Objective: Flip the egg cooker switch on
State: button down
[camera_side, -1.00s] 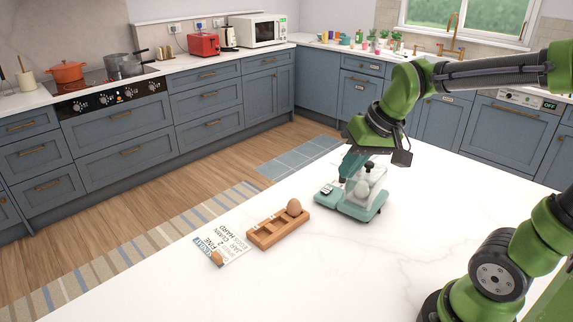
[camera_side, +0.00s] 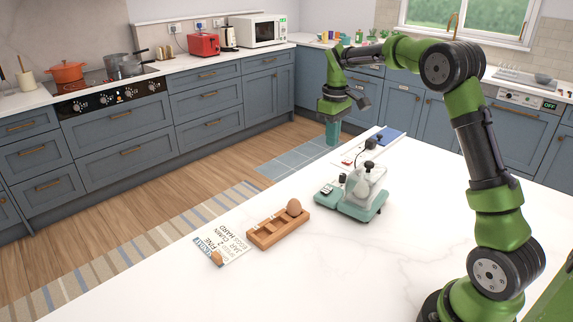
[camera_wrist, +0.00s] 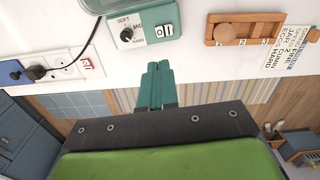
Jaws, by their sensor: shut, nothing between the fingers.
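The egg cooker (camera_side: 362,207) stands on the white counter, a teal base with a clear lid; an egg-like white shape shows inside. In the wrist view its teal front (camera_wrist: 150,33) is at the top. It carries a black dial (camera_wrist: 127,34) marked SOFT, MID and HARD, and beside it a small white panel (camera_wrist: 164,31) reading 0 and 1. I cannot tell the switch's state. My gripper (camera_side: 332,143) points down beyond the counter's far edge, left of and behind the cooker. In the wrist view its teal fingers (camera_wrist: 158,72) are together and empty, below the panel and apart from it.
A white socket strip (camera_wrist: 64,68) with a black plug and a red-marked part lies by the cooker, with a blue item (camera_wrist: 12,72) at its end. A wooden egg rack (camera_side: 277,232) holds a brown egg (camera_side: 294,207). A printed card (camera_side: 222,246) lies nearby. The front counter is clear.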

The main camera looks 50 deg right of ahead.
aim_at(328, 189)
dwell(0.3)
notch_tip(328, 189, down, 14)
jog(key=shift+f, duration=0.1)
dwell(0.5)
jog(key=shift+d+f+y, duration=0.1)
jog(key=shift+f+y, duration=0.2)
jog(key=shift+y, duration=0.1)
jog(key=shift+a, duration=0.2)
